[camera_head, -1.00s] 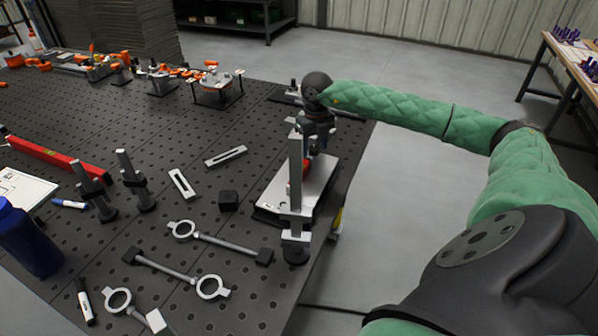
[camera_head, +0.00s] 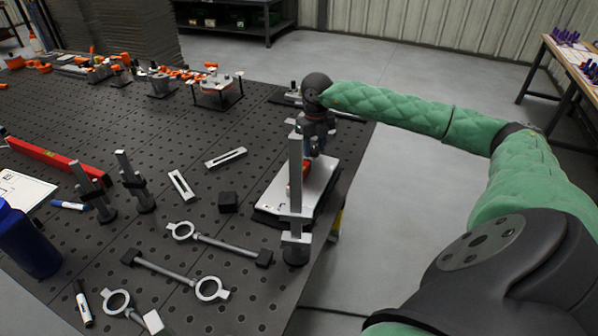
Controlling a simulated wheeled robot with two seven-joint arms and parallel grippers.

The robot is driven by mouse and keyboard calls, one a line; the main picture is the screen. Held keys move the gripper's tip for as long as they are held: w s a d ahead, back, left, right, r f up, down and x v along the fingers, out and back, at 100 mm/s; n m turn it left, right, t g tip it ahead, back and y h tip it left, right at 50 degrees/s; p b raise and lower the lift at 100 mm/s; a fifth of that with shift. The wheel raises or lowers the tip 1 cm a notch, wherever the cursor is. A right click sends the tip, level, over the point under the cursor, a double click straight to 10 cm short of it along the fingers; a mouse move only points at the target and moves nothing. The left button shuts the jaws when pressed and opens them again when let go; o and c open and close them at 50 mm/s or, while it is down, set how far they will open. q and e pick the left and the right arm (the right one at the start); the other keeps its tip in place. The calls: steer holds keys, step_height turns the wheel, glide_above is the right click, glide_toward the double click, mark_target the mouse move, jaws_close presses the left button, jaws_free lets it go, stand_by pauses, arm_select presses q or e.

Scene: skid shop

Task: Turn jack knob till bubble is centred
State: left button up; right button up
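A light plate (camera_head: 318,188) with a dark edge lies near the table's right edge. A small red object (camera_head: 306,168) is on it, partly hidden behind an upright metal post (camera_head: 295,180); I cannot tell whether it is a level. No bubble can be made out. My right gripper (camera_head: 313,146) points down at the plate's far end, and the post covers part of it. Its fingertips are too small and hidden to show whether they are open or shut on something. The jack knob cannot be made out there. My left gripper is out of view.
On the dark perforated table (camera_head: 200,130) lie a long red bar (camera_head: 55,157), slotted bars (camera_head: 226,157), a black block (camera_head: 228,201) and ring-ended rods (camera_head: 182,231). Two upright clamps (camera_head: 132,180) and a blue bottle (camera_head: 25,240) stand left. Fixtures (camera_head: 217,88) stand at the back.

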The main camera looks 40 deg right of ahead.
steer(key=c, duration=0.4)
steer(key=shift+f+n+b, duration=0.1)
steer(key=shift+n+b, duration=1.05)
steer(key=shift+n, duration=0.25)
steer(key=shift+n+b, duration=0.5)
steer(key=shift+n, duration=0.5)
steer(key=shift+r, duration=0.2)
steer(key=o, duration=1.2)
steer(key=shift+f, duration=0.1)
